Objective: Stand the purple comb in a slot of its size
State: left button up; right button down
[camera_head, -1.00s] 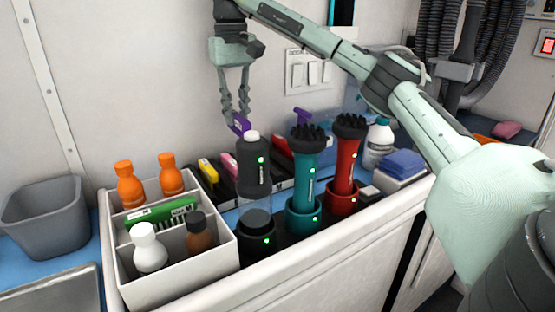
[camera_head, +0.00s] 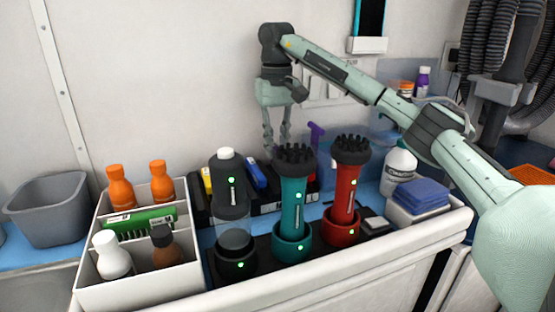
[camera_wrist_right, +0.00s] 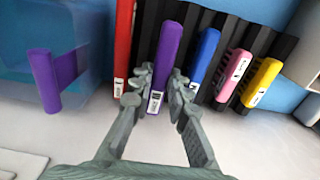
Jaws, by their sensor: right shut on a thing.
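In the right wrist view the purple comb (camera_wrist_right: 165,62) is between the fingers of my right gripper (camera_wrist_right: 157,90), shut on it. It lies over the dark ribbed rack (camera_wrist_right: 265,38), between a red comb (camera_wrist_right: 122,45) and a blue comb (camera_wrist_right: 207,58). I cannot tell whether it is seated in a slot. In the head view my right gripper (camera_head: 276,142) points down behind the teal brush-topped device (camera_head: 292,195), which hides its tips and the held comb. Most of the rack is hidden there too. My left gripper is not in view.
Pink (camera_wrist_right: 234,72) and yellow (camera_wrist_right: 262,80) combs stand beyond the blue one. Another purple item (camera_head: 315,134) is at a translucent blue bin (camera_wrist_right: 85,60). A white caddy (camera_head: 140,281) is at left.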

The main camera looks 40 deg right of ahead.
notch_tip(320, 180, down, 3)
jog(key=shift+f, duration=0.35)
jog(key=c, duration=1.5)
grip_release()
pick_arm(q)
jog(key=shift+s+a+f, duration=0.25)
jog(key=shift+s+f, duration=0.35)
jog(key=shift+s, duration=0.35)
pick_arm(e)
jog(key=shift+o, duration=0.2)
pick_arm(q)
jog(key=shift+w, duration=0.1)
